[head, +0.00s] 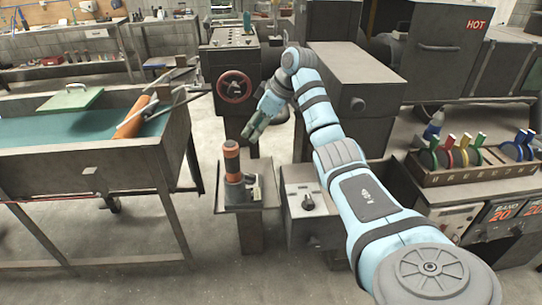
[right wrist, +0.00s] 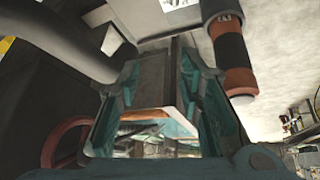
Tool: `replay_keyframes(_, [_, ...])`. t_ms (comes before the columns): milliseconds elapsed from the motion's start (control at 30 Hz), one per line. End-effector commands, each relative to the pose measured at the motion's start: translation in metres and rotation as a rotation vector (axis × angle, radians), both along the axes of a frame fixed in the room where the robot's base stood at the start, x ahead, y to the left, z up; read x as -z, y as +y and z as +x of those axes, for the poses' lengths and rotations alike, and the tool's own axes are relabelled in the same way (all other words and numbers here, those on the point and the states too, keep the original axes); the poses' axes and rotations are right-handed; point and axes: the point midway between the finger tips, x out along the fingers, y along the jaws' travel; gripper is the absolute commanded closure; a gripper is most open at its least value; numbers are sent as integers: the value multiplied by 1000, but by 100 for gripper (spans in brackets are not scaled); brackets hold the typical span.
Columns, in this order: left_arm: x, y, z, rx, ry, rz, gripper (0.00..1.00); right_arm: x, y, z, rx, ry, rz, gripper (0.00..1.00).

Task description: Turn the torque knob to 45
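A grey box (head: 325,212) low in the middle of the head view has a dark knob (head: 308,202) on its face. This looks like the torque knob, but I cannot read any scale or number by it. My right gripper (head: 254,130) hangs above and to the left of the knob, apart from it. In the right wrist view its teal fingers (right wrist: 155,85) stand apart, with nothing clearly held between them. The knob cannot be made out in the right wrist view. My left gripper is not in view.
An orange and black upright handle (head: 232,160) stands on a small stand left of the box; it also shows in the right wrist view (right wrist: 229,50). A red handwheel (head: 234,87) is behind. A rack of coloured rings (head: 475,172) stands at right, a green-topped table (head: 75,128) at left.

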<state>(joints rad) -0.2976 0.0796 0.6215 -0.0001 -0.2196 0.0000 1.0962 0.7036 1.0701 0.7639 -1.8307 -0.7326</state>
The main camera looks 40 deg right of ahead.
Motion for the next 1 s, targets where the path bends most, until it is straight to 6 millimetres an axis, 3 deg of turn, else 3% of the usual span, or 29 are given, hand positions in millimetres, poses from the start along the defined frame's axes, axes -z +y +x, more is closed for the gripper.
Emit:
replay_keyframes(133, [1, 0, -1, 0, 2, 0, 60, 17, -1, -26, -57, 112, -17, 67])
replay_keyframes(233, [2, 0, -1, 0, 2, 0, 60, 27, 1, -29, -72, 139, -18, 67])
replay_keyframes(700, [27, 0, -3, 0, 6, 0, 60, 138, 24, 8, -66, 138, -16, 67])
replay_keyframes(833, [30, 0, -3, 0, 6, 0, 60, 151, 26, 13, -66, 137, -18, 67])
replay_keyframes(1000, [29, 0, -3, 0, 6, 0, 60, 153, 27, 15, -66, 137, -19, 67])
